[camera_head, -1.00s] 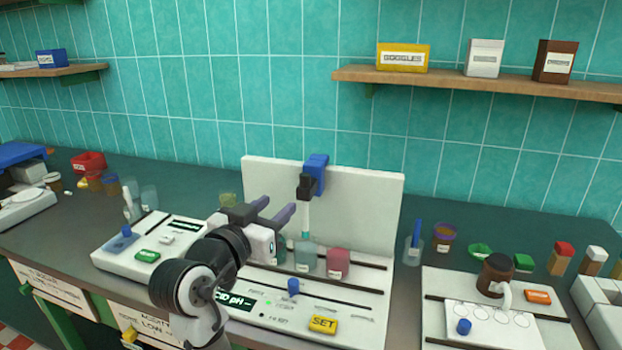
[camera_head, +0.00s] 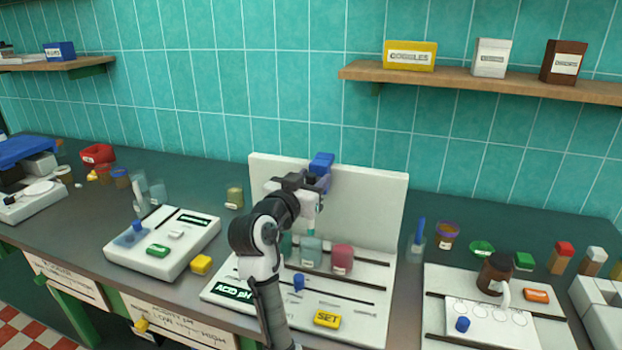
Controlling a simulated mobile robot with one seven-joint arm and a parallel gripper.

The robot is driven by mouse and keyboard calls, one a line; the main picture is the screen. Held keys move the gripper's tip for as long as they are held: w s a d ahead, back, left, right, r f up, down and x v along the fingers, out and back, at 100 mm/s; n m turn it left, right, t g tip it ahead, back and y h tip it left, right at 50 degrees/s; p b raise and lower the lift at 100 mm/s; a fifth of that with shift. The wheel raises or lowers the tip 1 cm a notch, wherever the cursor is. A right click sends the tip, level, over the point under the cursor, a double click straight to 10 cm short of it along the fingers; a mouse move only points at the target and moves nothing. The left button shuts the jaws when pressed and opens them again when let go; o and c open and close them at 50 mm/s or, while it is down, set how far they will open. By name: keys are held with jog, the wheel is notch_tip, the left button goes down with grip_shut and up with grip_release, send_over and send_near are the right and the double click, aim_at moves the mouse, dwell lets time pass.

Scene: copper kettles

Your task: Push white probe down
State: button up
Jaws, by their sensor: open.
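The acid pH station (camera_head: 375,262) is a white base with a tall white back panel. A blue block (camera_head: 321,160) sits at the panel's top and carries the probe holder. The white probe is mostly hidden behind my gripper. Its lower part appears just above a beaker of teal liquid (camera_head: 311,252). My gripper (camera_head: 320,182) is open, in front of the panel at the holder's height, just below the blue block. Whether its fingers are around the probe or touching it, I cannot tell.
A pink beaker (camera_head: 342,259) stands right of the teal one. A blue knob (camera_head: 298,282) and yellow SET button (camera_head: 327,318) are on the base. Another white device (camera_head: 160,262) is at left, with a yellow block (camera_head: 201,264) beside it. A shelf (camera_head: 480,83) hangs above right.

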grip_shut()
jog(key=shift+f, duration=0.1)
notch_tip(320, 180, down, 7)
jog(key=b, duration=0.5)
jog(key=shift+f+b, duration=0.2)
jog(key=shift+b, duration=0.15)
